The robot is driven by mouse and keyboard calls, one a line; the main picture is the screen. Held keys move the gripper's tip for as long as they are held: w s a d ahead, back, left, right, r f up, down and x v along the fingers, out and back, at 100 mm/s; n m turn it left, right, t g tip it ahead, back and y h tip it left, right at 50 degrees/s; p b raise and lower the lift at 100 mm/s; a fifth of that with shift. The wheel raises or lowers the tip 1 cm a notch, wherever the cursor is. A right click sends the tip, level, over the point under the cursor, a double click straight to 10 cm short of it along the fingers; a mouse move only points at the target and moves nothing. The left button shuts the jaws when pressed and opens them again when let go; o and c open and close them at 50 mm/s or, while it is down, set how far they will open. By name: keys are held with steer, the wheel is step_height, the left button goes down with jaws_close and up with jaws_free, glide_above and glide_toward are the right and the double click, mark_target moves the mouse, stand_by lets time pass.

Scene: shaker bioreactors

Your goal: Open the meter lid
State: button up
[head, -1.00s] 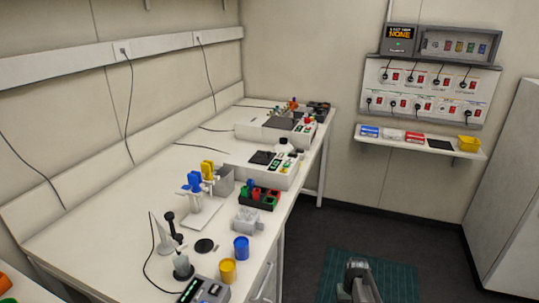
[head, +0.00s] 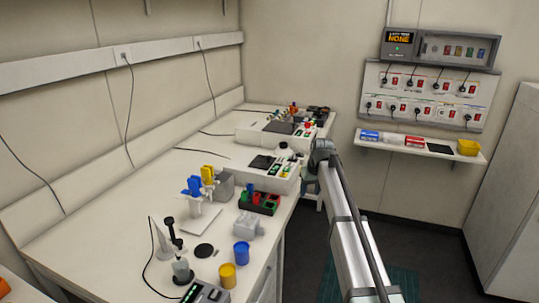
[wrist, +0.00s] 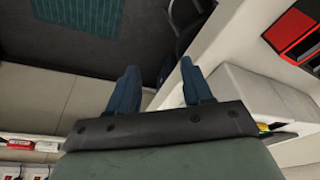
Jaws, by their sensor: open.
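No part is clearly marked as the meter lid, and I cannot tell which part it is. A small device with a green display (head: 203,291) stands at the bench's front end, cut off by the frame edge. White units with dark tops and green displays stand farther back; one is the nearer white unit (head: 270,172). My gripper (wrist: 158,85) is open and empty, its two dark blue fingers apart. In the head view my arm's end is in front of the nearer white unit's right end, by the bench's right edge.
A blue cup (head: 241,253), a yellow cup (head: 227,276) and a red-green rack (head: 259,201) stand near the bench edge. A wall shelf (head: 400,147) holds boxes and a yellow bin (head: 468,147). A teal mat (wrist: 85,20) lies on the floor.

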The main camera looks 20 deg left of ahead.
steer(key=w+a+r, duration=0.2)
steer(key=a+r, duration=0.2)
steer(key=r, duration=0.4)
steer(key=n+t+y, duration=0.1)
steer(key=n, duration=0.1)
glide_toward(270, 157)
steer(key=x, duration=0.8)
steer(key=shift+a, duration=0.3)
steer(key=shift+c, duration=0.2)
jaws_close()
